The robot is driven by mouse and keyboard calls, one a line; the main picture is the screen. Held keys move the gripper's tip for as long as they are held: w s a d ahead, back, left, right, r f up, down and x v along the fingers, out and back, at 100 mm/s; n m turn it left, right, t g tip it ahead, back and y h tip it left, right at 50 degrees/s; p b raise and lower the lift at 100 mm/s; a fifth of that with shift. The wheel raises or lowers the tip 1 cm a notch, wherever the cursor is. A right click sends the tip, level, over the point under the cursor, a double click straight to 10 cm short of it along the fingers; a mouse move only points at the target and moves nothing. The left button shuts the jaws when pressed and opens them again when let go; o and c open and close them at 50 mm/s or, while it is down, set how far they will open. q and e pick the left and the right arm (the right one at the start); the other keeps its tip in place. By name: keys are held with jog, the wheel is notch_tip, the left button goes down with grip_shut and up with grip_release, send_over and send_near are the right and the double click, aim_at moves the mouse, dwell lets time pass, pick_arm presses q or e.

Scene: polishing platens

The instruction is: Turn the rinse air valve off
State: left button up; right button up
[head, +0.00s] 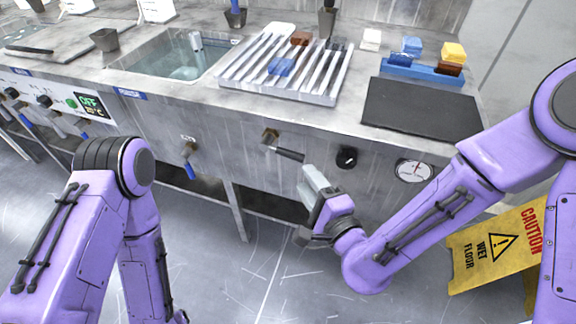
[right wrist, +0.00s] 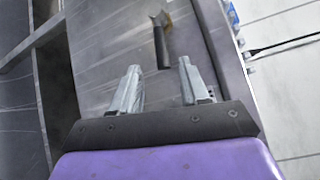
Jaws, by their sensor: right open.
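A valve with a brass body (head: 269,137) and a black lever (head: 289,154) is on the front panel of the bench, below the ribbed rack. I take it to be the rinse air valve; no readable label shows by it. Its lever points to the right and slightly down. My right gripper (head: 312,180) is open and empty, just right of and below the lever's end. In the right wrist view the lever (right wrist: 162,47) lies beyond the two open fingertips (right wrist: 159,72), apart from them. My left arm shows at the left, but its gripper is out of view.
A black knob (head: 347,158) and a round gauge (head: 414,171) sit right of the valve. A blue-handled valve (head: 189,160) is to the left. Above are a sink (head: 178,62), a ribbed rack (head: 333,92) and a dark mat (head: 418,108). A yellow wet-floor sign (head: 495,248) stands at right.

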aim_at(291, 158)
jog(key=p+x, duration=0.1)
jog(key=x, duration=0.9)
jog(key=shift+w+a+r, duration=0.1)
grip_shut()
